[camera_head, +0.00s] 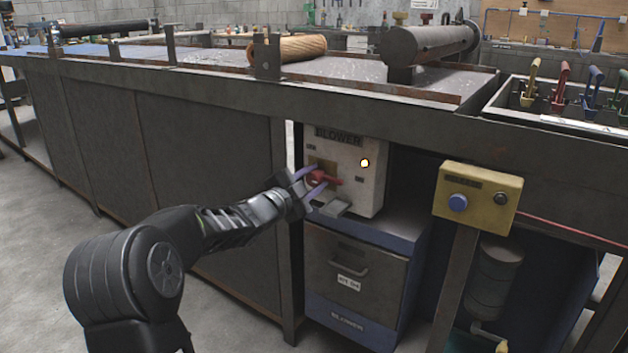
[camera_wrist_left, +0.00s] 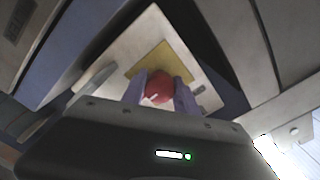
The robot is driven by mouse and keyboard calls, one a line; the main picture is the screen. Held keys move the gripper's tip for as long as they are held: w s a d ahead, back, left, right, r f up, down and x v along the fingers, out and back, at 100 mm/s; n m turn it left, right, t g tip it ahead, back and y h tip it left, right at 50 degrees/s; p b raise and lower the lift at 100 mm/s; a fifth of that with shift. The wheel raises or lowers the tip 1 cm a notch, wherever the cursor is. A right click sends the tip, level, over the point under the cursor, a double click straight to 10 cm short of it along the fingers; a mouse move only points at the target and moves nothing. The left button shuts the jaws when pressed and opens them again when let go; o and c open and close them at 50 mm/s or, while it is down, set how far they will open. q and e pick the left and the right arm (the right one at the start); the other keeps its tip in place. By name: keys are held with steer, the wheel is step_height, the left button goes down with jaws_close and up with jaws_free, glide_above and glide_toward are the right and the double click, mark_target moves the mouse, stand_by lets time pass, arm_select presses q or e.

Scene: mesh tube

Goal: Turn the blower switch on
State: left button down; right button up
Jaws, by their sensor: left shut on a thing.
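The blower box (camera_head: 368,187) is a pale box under the bench edge, with a dark BLOWER label at its top. Its red switch handle (camera_head: 322,178) sits on a yellowish plate on the front face. My left gripper (camera_head: 309,184) reaches in from the left, with its purple fingers on either side of the red handle. In the left wrist view the red handle (camera_wrist_left: 159,87) shows between the two fingers, in front of the yellow plate (camera_wrist_left: 165,60). The left gripper is shut on the handle. My right gripper is not in view.
A yellow control box (camera_head: 478,195) with a blue button stands on a post to the right. A drawer cabinet (camera_head: 355,271) is below the blower box. The bench edge (camera_head: 330,95) overhangs above. A tool bin (camera_head: 560,105) is at the right. Open floor lies at the left.

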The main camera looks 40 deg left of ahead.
mark_target(311, 180)
arm_select(q)
steer(key=c, duration=0.9)
jaws_free()
steer(key=shift+c, duration=0.2)
steer(key=s+p, duration=0.2)
steer(key=s, duration=0.4)
steer(key=shift+s+r, duration=0.15)
steer(key=shift+s, duration=0.2)
steer(key=shift+s+d, duration=0.1)
steer(key=shift+s, duration=0.45)
